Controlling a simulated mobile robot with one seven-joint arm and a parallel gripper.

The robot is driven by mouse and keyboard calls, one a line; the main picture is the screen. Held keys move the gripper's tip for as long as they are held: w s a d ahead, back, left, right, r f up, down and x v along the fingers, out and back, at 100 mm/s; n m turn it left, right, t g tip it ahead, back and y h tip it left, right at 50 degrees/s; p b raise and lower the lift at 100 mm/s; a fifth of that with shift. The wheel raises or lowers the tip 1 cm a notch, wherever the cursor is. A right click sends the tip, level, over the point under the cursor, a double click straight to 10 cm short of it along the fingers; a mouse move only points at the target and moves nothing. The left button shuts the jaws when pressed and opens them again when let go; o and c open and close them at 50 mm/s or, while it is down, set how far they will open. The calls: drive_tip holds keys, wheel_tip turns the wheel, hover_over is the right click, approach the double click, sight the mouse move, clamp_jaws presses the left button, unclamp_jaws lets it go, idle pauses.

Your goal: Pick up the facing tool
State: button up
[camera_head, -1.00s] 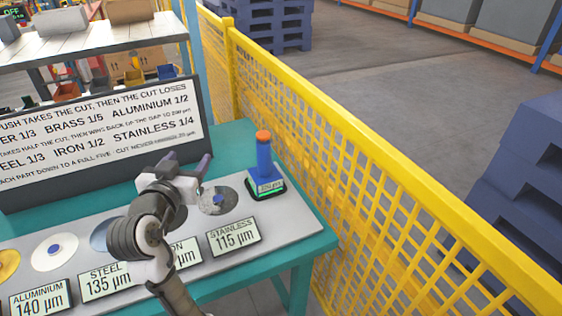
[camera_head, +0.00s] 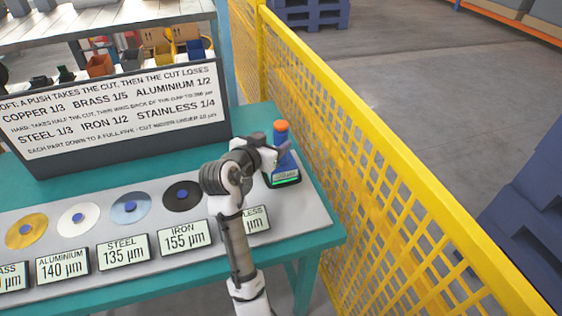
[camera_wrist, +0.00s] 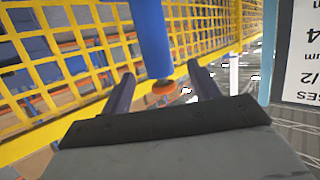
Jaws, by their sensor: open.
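The facing tool (camera_head: 283,140) is an upright blue cylinder with an orange top. It stands on a dark base with a lit green-edged display (camera_head: 284,178) at the right end of the bench. My gripper (camera_head: 277,150) is at the tool's upper part in the head view and covers some of its shaft. In the wrist view the blue shaft (camera_wrist: 150,38) and its orange end show between the two spread fingers of my gripper (camera_wrist: 163,88). The fingers are open, with visible gaps beside the tool; whether either touches it is unclear.
The grey bench top (camera_head: 312,203) holds a row of coloured discs, including a dark one (camera_head: 183,196), with thickness signs in front. My arm covers part of the stainless sign (camera_head: 257,220). A large sign board (camera_head: 120,112) stands behind. A yellow mesh fence (camera_head: 370,170) runs close on the right.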

sight(277, 139)
drive_tip(key=shift+f+p+x, duration=0.2)
drive_tip(key=shift+p+x, duration=0.95)
drive_tip(key=shift+x, duration=1.5)
drive_tip(key=shift+s, duration=0.15)
clamp_jaws()
drive_tip(key=shift+r, duration=0.25)
